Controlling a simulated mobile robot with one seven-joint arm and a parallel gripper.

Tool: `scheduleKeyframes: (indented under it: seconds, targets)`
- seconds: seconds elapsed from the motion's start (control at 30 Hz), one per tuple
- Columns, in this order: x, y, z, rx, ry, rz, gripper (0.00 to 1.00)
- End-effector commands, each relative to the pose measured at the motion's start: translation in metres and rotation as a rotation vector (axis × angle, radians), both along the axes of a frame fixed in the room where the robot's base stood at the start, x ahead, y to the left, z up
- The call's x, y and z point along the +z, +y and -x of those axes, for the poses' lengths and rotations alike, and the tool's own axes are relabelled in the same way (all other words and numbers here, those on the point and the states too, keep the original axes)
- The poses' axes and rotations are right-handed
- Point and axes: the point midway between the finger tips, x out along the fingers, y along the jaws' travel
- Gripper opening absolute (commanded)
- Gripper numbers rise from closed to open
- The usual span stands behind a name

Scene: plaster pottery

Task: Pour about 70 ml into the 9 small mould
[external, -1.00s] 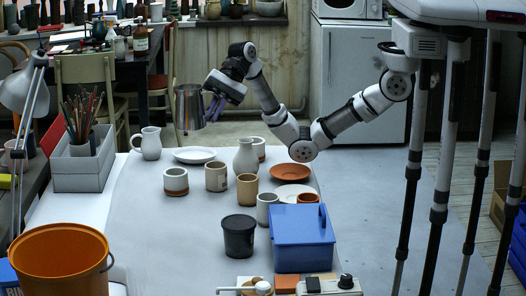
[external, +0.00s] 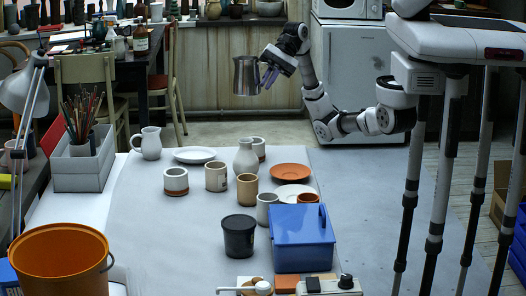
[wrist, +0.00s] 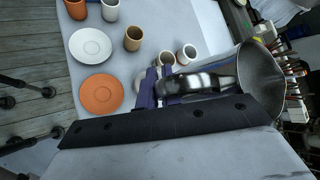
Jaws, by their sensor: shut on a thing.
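A metal jug (external: 247,76) is held in the air beyond the far edge of the table, roughly upright. My gripper (external: 268,77) is shut on its handle side, with purple fingers. In the wrist view the jug (wrist: 262,72) lies across the right, its open mouth facing the right side of the picture; its contents cannot be seen. My gripper's purple fingers (wrist: 152,88) show at the jug's handle. I cannot make out a mould marked 9 in either view.
The table (external: 150,240) holds several cups, a white pitcher (external: 151,143), a white vase (external: 246,158), an orange plate (external: 290,171), a black tub (external: 239,236), a blue box (external: 302,238) and an orange bucket (external: 62,262).

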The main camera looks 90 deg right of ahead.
Motion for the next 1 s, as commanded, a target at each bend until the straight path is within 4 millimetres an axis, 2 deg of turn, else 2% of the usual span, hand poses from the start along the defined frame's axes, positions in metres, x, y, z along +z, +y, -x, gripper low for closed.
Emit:
scheduleKeyframes:
  seconds: [0.03,0.2,0.5,0.8,1.0]
  targets:
    - [-0.007,-0.009,0.013,-0.013,-0.005,0.003,0.0]
    - [-0.017,-0.028,0.054,-0.032,-0.005,0.002,0.0]
    - [-0.036,-0.045,0.117,-0.061,-0.003,0.001,0.0]
    - [-0.048,-0.049,0.152,-0.082,-0.004,0.001,0.0]
    - [-0.069,-0.048,0.152,-0.079,-0.005,-0.003,0.0]
